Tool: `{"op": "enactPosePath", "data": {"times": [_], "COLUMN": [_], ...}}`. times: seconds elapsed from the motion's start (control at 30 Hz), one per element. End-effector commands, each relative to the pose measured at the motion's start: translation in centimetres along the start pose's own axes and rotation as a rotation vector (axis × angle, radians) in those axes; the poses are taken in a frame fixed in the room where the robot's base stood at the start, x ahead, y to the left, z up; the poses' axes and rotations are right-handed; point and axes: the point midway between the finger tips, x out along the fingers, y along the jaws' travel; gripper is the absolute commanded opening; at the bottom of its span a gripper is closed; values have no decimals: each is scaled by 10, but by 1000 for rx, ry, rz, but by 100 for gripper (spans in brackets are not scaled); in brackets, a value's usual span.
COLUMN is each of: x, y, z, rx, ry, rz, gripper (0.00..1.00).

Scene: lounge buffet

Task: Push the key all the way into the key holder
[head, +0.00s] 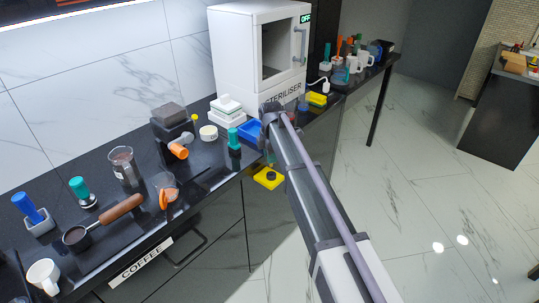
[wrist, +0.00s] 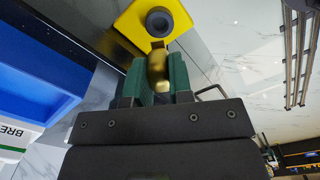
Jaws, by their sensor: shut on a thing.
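My gripper (wrist: 158,64) has green fingers and is shut on a brass key (wrist: 157,76) in the wrist view. The key points up the picture, to the lower edge of a yellow key holder (wrist: 133,33) with a dark round piece on its face. I cannot tell how far the key is in the holder, or whether it touches it. In the head view the yellow holder (head: 261,176) shows just beyond the counter's front edge. My gripper (head: 270,158) is above it there, mostly hidden by my arm; the key cannot be made out.
A blue tray (head: 250,131) lies on the black counter near my gripper; it also shows in the wrist view (wrist: 35,75). A teal-handled tool (head: 233,139) stands left of it. The white steriliser (head: 237,50) rises behind. The floor (head: 430,200) to the right is clear.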

Motion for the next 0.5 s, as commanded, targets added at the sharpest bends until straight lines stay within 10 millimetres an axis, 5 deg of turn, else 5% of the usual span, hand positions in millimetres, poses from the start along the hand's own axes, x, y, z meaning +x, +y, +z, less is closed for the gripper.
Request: {"op": "enactPosePath", "data": {"times": [0.5], "x": [16], "y": [0], "z": [0], "rx": [0], "ry": [0], "rz": [0], "gripper": [0]}}
